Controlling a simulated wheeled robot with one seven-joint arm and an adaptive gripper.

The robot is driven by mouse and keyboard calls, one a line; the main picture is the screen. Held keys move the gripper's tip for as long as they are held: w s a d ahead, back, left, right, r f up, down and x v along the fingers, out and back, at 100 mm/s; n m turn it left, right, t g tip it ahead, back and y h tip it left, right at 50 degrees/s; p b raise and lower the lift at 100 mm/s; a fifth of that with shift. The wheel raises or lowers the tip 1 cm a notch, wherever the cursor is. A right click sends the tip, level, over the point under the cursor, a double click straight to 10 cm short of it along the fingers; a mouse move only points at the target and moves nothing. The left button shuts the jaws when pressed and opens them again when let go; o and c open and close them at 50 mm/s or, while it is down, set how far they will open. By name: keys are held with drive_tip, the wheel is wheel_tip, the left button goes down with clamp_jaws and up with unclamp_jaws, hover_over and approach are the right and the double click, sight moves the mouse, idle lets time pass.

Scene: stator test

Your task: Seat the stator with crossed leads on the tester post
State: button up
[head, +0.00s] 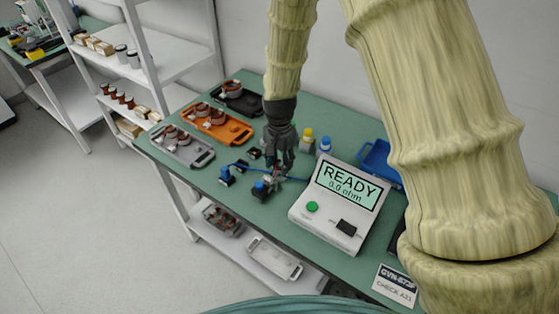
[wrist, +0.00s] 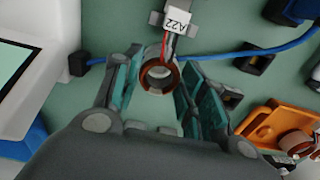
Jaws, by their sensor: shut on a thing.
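My gripper (head: 279,168) points down over the table, left of the tester (head: 338,205), whose screen reads READY 0.0 ohm. In the wrist view, my gripper (wrist: 158,88) has its fingers on both sides of a copper-brown stator ring (wrist: 147,77) and is shut on it. I cannot tell whether these leads cross. A pale surface shows through the ring; I cannot tell whether it is the post. The stator is mostly hidden in the head view.
Grey (head: 203,161), orange (head: 238,133) and black (head: 254,106) trays with stators stand at the left and back. Blue-topped blocks (head: 226,175) and a blue cable lie near my gripper. Two bottles (head: 307,145) stand behind it. A card (head: 396,284) reads CHECK A21.

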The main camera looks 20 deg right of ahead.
drive_tip(key=shift+f, duration=0.3)
idle(0.5)
drive_tip(key=o, duration=1.2)
drive_tip(key=shift+r, duration=0.1)
wheel_tip(320, 180, up, 12)
drive_tip(key=shift+f, duration=0.1)
idle(0.4)
